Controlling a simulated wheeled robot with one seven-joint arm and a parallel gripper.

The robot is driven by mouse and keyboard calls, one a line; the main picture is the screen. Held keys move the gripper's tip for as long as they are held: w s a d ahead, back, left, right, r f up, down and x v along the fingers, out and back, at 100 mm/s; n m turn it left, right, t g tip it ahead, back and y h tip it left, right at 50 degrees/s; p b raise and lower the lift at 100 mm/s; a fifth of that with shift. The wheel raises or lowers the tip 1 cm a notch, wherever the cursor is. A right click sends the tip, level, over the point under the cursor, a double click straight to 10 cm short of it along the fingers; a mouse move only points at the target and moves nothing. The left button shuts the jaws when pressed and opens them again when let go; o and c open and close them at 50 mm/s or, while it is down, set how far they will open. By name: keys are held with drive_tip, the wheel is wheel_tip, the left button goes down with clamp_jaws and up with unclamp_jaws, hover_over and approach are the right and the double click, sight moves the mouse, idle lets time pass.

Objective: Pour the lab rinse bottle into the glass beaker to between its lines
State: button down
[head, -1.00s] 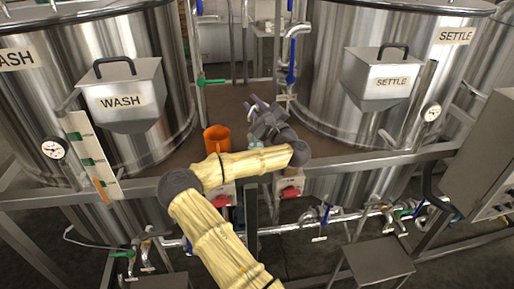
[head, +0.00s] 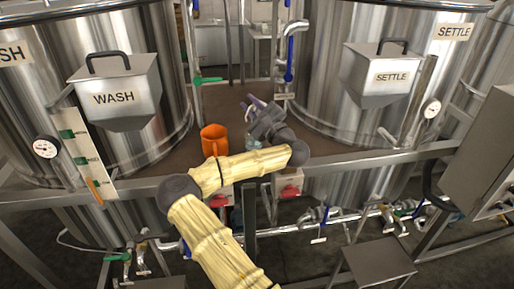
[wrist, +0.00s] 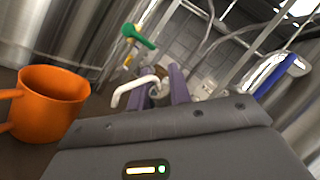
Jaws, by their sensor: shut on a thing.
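My gripper (head: 254,102) reaches over the brown deck between the two tanks. In the wrist view its purple fingers (wrist: 164,86) are shut on the lab rinse bottle, of which a white bent spout (wrist: 138,90) shows; the wrist housing hides most of the body. A small clear, bluish thing (head: 252,143), perhaps the glass beaker, stands on the deck just behind my forearm and right of the orange mug. My arm covers part of it, and its lines and any liquid cannot be made out.
An orange mug (head: 214,140) stands on the deck, close left of my wrist; it also shows in the wrist view (wrist: 48,104). The WASH tank (head: 120,30) and SETTLE tank (head: 330,60) flank the deck. A steel rail (head: 350,162) runs along its front.

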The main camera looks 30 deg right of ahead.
drive_tip(key=shift+s+a, duration=0.1)
drive_tip(key=shift+s+d, duration=0.1)
drive_tip(key=shift+d, duration=0.15)
drive_tip(key=shift+w+d+f+n+b, duration=0.1)
drive_tip(key=shift+w+f+n+b, duration=0.25)
drive_tip(key=shift+b, duration=0.65)
drive_tip(key=shift+s+d+y, duration=0.15)
drive_tip(key=shift+s+y, duration=0.1)
drive_tip(key=shift+y, duration=0.05)
drive_tip(key=shift+a+r+n, duration=0.1)
drive_tip(key=shift+a+n, duration=0.15)
drive_tip(key=shift+a, duration=0.3)
drive_tip(key=shift+d, duration=0.1)
drive_tip(key=shift+s+d, duration=0.1)
drive_tip(key=shift+d, duration=0.1)
